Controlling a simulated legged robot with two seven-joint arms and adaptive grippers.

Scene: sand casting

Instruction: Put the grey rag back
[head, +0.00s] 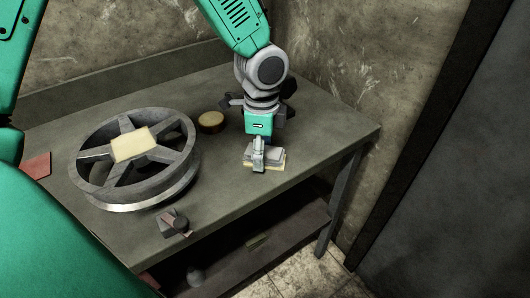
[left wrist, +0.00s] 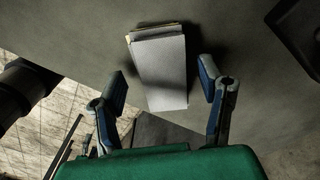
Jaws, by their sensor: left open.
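The grey rag (head: 273,156) looks like a flat folded stack with a pale yellowish layer at its lower edge. It lies on the workbench (head: 225,200) near the front edge in the head view. My left gripper (head: 258,153) points down over it and partly hides it. In the left wrist view the grey rag (left wrist: 163,70) lies between the two spread fingers of my left gripper (left wrist: 162,82), with a gap on each side. The left gripper is open and holds nothing. My right gripper is not in view.
A large spoked metal wheel (head: 135,195) with a cream pad (head: 133,145) on it stands left on the bench. A round tan-topped item (head: 211,121) stands behind. A small dark block (head: 174,223) sits at the front edge. A lower shelf (head: 285,240) holds small items. The right wall is close.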

